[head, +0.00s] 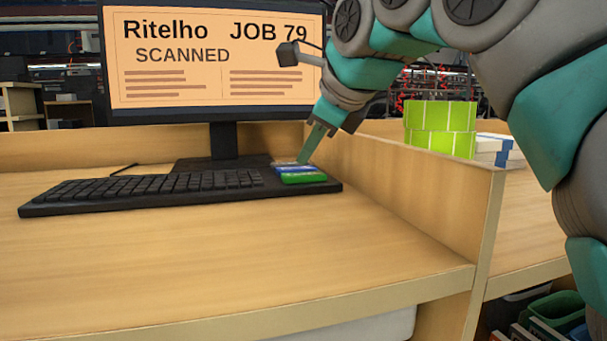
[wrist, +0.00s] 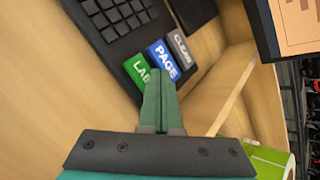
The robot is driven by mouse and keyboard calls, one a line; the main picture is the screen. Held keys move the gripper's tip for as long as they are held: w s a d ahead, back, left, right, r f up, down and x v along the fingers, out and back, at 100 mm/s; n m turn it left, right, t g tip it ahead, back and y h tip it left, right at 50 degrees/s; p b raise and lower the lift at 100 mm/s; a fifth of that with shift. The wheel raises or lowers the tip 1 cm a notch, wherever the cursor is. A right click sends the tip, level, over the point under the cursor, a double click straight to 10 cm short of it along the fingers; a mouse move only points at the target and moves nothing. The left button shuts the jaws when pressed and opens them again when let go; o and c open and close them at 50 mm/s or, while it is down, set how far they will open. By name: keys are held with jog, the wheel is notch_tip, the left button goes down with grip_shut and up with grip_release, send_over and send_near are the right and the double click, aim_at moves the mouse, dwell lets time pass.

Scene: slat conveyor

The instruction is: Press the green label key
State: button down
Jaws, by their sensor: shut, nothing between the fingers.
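The green label key (head: 304,178) is the nearest of three large coloured keys at the right end of the black keyboard (head: 150,190). My gripper (head: 302,160) is shut and empty, pointing down at the coloured keys. In the wrist view its tips (wrist: 160,73) overlap the edge between the green and blue keys. I cannot tell whether they touch.
A monitor (head: 215,112) behind the keyboard reads "Ritelho JOB 79 SCANNED". A wooden divider (head: 410,190) rises close to the right of the keys. Beyond it stand green tiled boxes (head: 440,130) and white boxes (head: 497,150). The desk in front (head: 220,250) is clear.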

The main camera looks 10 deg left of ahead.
aim_at(309, 176)
jog(key=shift+f, duration=0.2)
jog(key=shift+f+b, duration=0.35)
jog(key=shift+b, duration=0.35)
jog(key=shift+f+b, duration=0.35)
jog(key=shift+b, duration=0.25)
dwell(0.4)
jog(key=shift+r, duration=0.2)
jog(key=shift+r+p, duration=0.45)
jog(key=shift+r, duration=0.3)
jog(key=shift+r+p, duration=1.8)
jog(key=shift+r, duration=0.75)
jog(key=shift+f, duration=0.1)
